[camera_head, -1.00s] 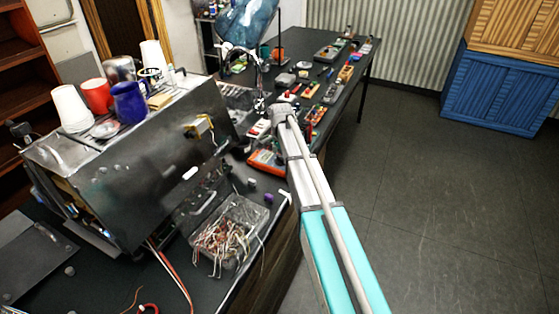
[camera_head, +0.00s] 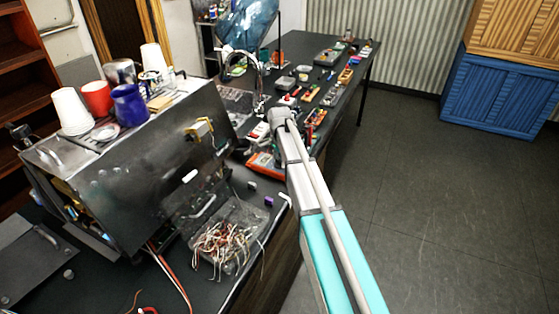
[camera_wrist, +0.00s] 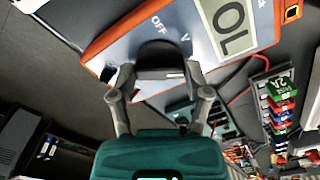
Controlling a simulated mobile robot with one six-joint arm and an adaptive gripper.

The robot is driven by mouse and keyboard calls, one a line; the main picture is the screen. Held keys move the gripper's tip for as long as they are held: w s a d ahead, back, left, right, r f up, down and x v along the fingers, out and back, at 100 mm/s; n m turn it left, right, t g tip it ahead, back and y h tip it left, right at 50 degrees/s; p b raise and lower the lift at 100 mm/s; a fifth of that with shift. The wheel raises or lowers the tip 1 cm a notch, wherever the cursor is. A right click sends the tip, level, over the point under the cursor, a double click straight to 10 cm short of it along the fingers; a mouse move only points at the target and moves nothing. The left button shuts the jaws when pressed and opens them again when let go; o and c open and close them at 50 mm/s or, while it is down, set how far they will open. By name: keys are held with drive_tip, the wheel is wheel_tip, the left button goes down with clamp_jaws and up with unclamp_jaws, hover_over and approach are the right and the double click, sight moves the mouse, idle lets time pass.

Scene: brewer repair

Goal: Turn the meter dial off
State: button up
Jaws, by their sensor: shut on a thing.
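The meter (camera_wrist: 118,52) is orange-edged with a grey face and fills the top of the wrist view. The dial's exact pointing is hard to tell. In the head view the orange meter (camera_head: 264,166) lies on the dark bench, partly hidden behind my arm; my fingers are too small to make out there.
An opened metal brewer (camera_head: 150,160) with cups on top stands left of the meter. A clear box of wires (camera_head: 228,240) sits in front. Several small parts and tools lie along the bench (camera_head: 300,45) behind. The floor at right is clear.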

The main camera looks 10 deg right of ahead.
drive_tip(key=shift+d, duration=0.2)
drive_tip(key=shift+n, duration=0.4)
drive_tip(key=n, duration=0.2)
drive_tip(key=shift+n, duration=0.3)
drive_tip(key=n, duration=0.5)
drive_tip(key=shift+s+d, duration=0.1)
drive_tip(key=n, duration=0.9)
drive_tip(key=shift+n, duration=0.4)
